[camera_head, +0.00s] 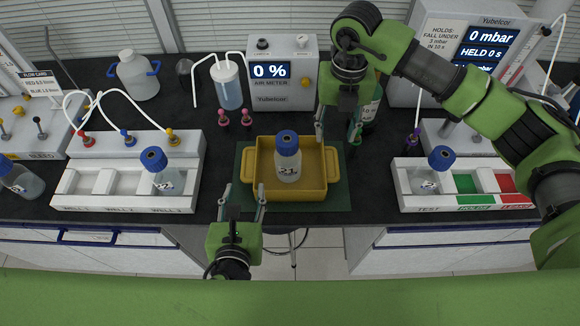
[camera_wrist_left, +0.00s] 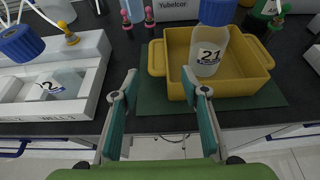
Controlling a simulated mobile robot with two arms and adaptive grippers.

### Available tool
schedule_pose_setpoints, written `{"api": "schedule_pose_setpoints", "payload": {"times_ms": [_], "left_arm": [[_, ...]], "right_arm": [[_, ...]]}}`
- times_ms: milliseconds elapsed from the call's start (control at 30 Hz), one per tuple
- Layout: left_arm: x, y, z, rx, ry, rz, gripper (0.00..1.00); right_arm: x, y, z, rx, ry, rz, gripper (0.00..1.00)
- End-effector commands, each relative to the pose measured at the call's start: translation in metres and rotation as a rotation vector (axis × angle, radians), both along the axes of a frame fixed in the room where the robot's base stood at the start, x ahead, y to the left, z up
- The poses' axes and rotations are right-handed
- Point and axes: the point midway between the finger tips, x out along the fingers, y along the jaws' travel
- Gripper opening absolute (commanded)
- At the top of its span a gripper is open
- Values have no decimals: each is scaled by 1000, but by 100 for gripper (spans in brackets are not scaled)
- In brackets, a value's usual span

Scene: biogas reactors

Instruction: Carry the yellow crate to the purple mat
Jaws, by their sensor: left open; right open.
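The yellow crate (camera_head: 312,194) stands on a dark green mat (camera_head: 341,198) at the counter's middle. A blue-capped bottle labelled 21 (camera_head: 288,160) stands upright in it. The crate also shows in the left wrist view (camera_wrist_left: 243,88), with a handle at each end. My left gripper (camera_head: 244,193) is open and empty, in front of the crate's left end, apart from its handle; it also shows in the left wrist view (camera_wrist_left: 160,84). My right gripper (camera_head: 338,132) is open, above and behind the crate's right end. I see no purple mat in either view.
A white rack (camera_head: 125,203) with a bottle (camera_head: 166,176) stands left, and another (camera_head: 470,209) with green and red slots right. Behind the crate are small pink-topped plugs (camera_head: 235,119) and the air meter (camera_head: 272,82). Bare counter lies between the left rack and the green mat.

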Motion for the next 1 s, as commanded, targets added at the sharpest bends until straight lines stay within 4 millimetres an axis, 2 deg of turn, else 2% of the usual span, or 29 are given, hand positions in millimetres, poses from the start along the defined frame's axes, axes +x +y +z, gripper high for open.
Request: {"api": "schedule_pose_setpoints", "payload": {"times_ms": [600, 800, 1000], "left_arm": [[101, 0, -41, -3, 0, 2, 41], [118, 1, -48, -2, 0, 1, 41], [122, 1, -51, -2, 1, 1, 41]], "right_arm": [[-1, 0, -110, -1, 2, 1, 41], [0, 0, -128, 1, 0, 0, 41], [0, 0, -132, 1, -1, 1, 41]]}}
